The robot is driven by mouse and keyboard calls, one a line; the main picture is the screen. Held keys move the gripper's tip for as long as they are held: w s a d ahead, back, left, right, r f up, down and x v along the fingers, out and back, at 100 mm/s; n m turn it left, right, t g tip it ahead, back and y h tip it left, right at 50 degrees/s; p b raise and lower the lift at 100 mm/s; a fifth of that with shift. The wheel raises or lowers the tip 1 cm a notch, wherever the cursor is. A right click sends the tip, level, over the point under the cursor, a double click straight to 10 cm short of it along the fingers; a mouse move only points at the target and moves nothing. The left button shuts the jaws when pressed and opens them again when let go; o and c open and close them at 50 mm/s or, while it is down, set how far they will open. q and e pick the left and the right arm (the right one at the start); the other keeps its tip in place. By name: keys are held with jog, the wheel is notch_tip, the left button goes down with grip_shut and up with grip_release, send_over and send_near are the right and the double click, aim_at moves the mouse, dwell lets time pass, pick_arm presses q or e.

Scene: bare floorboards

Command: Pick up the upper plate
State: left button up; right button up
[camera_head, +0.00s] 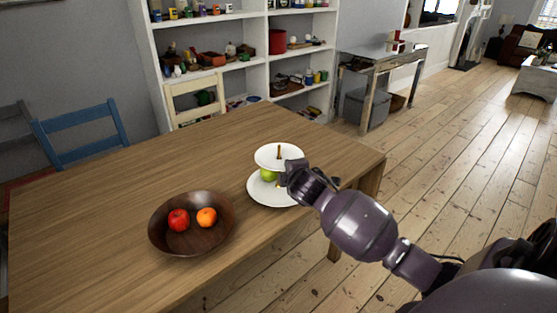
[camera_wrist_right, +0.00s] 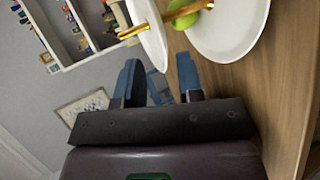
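A two-tier stand is on the table's right part. Its white upper plate (camera_head: 268,155) carries a gold handle (camera_head: 279,152). The larger white lower plate (camera_head: 261,194) holds a green apple (camera_head: 267,174). My right gripper (camera_head: 289,172) is at the right side of the stand, close to the upper plate's rim. In the right wrist view its two blue fingers (camera_wrist_right: 158,68) are spread, and the rim of the upper plate (camera_wrist_right: 147,38) appears between their tips. Contact cannot be told. The lower plate (camera_wrist_right: 232,38) and apple (camera_wrist_right: 188,18) show at top right there. My left gripper is not in view.
A brown wooden bowl (camera_head: 200,247) with a red apple (camera_head: 178,220) and an orange fruit (camera_head: 207,217) stands left of the stand on the wooden table (camera_head: 110,205). Chairs and white shelves (camera_head: 240,50) are behind. The table's left part is clear.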

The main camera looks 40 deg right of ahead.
jog(key=b+x, duration=0.1)
jog(key=x, duration=0.4)
jog(key=shift+s+d, duration=0.1)
jog(key=shift+d, duration=0.05)
grip_shut()
